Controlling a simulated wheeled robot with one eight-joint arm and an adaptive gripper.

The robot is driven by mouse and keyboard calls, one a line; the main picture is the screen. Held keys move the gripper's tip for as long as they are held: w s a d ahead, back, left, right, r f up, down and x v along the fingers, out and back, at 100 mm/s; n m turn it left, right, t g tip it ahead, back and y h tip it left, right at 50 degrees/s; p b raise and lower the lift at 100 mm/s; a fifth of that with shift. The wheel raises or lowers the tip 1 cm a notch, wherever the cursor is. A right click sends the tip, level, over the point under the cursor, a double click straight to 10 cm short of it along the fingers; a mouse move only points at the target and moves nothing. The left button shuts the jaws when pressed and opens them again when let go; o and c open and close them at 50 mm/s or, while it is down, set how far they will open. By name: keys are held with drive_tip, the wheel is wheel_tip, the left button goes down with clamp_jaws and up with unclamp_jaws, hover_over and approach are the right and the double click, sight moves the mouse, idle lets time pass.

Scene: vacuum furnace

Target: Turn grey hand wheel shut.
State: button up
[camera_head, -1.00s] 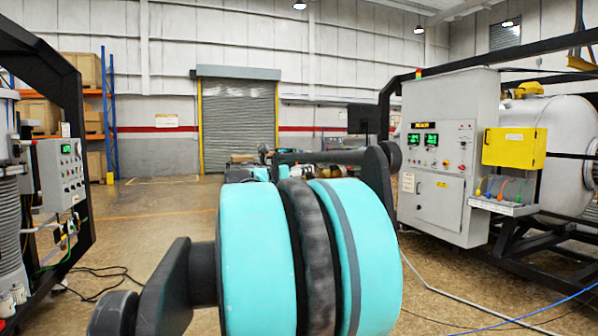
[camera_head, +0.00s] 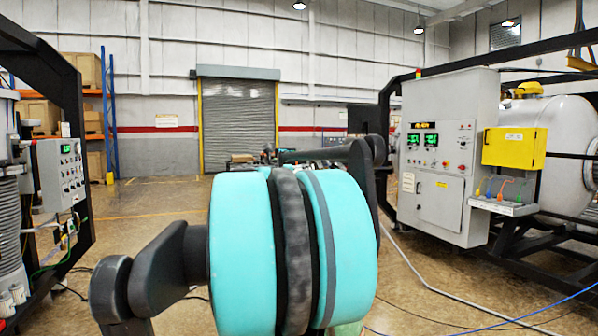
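I cannot make out a grey hand wheel in the head view. My own arm, with large turquoise and dark joint housings, fills the lower middle of the picture and hides what lies behind it. My gripper cannot be made out in this view. A large pale grey cylindrical vessel (camera_head: 563,140) lies on a dark frame at the right.
A grey control cabinet (camera_head: 437,155) with green displays stands at right, with a yellow box (camera_head: 513,147) beside it. Another control box (camera_head: 62,175) is on a dark frame at left. Cables, including a blue hose (camera_head: 520,318), lie on the floor. A roller shutter (camera_head: 240,123) is behind.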

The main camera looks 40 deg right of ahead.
drive_tip(key=shift+w+m+g, duration=0.1)
drive_tip(key=shift+m+g, duration=0.2)
drive_tip(key=shift+g, duration=0.1)
drive_tip(key=m+g+h, duration=0.1)
drive_tip(key=m+g, duration=0.2)
drive_tip(key=shift+w+g+h, duration=0.1)
drive_tip(key=shift+g+h, duration=0.2)
drive_tip(key=m+g, duration=0.5)
drive_tip(key=g, duration=0.2)
drive_tip(key=shift+m, duration=0.4)
drive_tip(key=shift+g, duration=0.3)
drive_tip(key=o, duration=1.2)
drive_tip(key=shift+a, duration=0.1)
drive_tip(key=v, duration=1.2)
